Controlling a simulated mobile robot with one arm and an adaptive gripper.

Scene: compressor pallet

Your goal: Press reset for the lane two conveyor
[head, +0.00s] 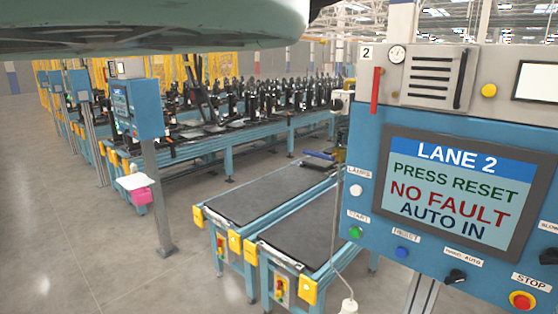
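The lane two control panel (372,140) is a blue and grey box at the right. Its screen (452,197) reads "LANE 2, PRESS RESET, NO FAULT, AUTO IN". The blue reset button (401,252) sits low on the panel under a small label that seems to read "RESET". To its left is the green start button (354,232), with a white lamp or button (356,190) above. To the right are a black hand/auto selector (455,276) and a red stop button (521,300) on yellow. My gripper is not in view.
A large grey-green part, probably of my arm, covers the top left. Two dark-topped conveyors (272,192) with yellow end blocks stand left of the panel. A blue post-mounted box (144,108) stands farther left. Grey floor (90,240) is open at lower left.

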